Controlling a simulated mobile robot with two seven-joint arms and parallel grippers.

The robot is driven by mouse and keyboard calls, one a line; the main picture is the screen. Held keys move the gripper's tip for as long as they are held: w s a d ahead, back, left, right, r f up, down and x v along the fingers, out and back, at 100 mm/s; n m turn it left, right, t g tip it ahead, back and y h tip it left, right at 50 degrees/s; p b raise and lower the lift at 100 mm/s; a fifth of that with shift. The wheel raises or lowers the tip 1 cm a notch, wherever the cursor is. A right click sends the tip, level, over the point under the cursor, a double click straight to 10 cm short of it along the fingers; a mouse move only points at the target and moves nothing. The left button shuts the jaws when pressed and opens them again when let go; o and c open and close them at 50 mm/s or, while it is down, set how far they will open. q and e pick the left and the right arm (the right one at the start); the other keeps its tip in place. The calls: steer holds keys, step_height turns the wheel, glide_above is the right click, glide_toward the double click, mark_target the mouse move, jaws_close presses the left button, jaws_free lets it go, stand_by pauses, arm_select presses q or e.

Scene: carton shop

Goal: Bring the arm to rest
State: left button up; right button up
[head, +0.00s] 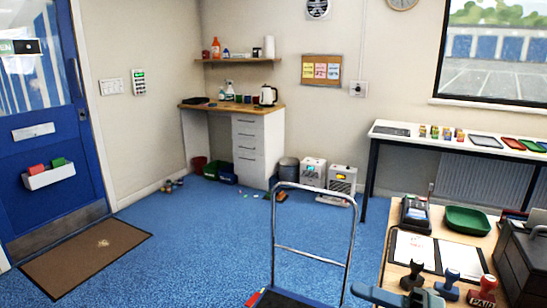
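Neither of my grippers can be made out in the head view, and no arm of mine is clearly seen. A blue-grey shape (375,295) is cut off by the bottom edge at the front of the wooden desk (398,222). I cannot tell what it is. What my grippers hold, if anything, is hidden.
A trolley with a tubular metal handle (313,189) stands ahead. On the desk are stamps, including a red one (483,292), an open folder (413,247), a green tray (467,220) and a card terminal (415,212). Blue floor (190,240) is clear at left, beside a brown doormat (88,265).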

step_height(320, 180, down, 14)
steer(key=d+m+t+h, duration=0.2)
steer(key=m+t+h, duration=0.8)
steer(key=m, duration=1.2)
steer(key=s+a+f+m+g+h+p, duration=0.1)
steer(key=s+a+f+m+g+h, duration=0.2)
steer(key=s+f+m+g, duration=0.4)
steer(key=s+f+h, duration=0.1)
steer(key=s+f, duration=0.2)
steer(key=f, duration=0.2)
steer(key=shift+f+m+g+h, duration=0.3)
steer(key=shift+f+g+h, duration=0.05)
steer(key=shift+g+h, duration=0.05)
steer(key=shift+a, duration=0.1)
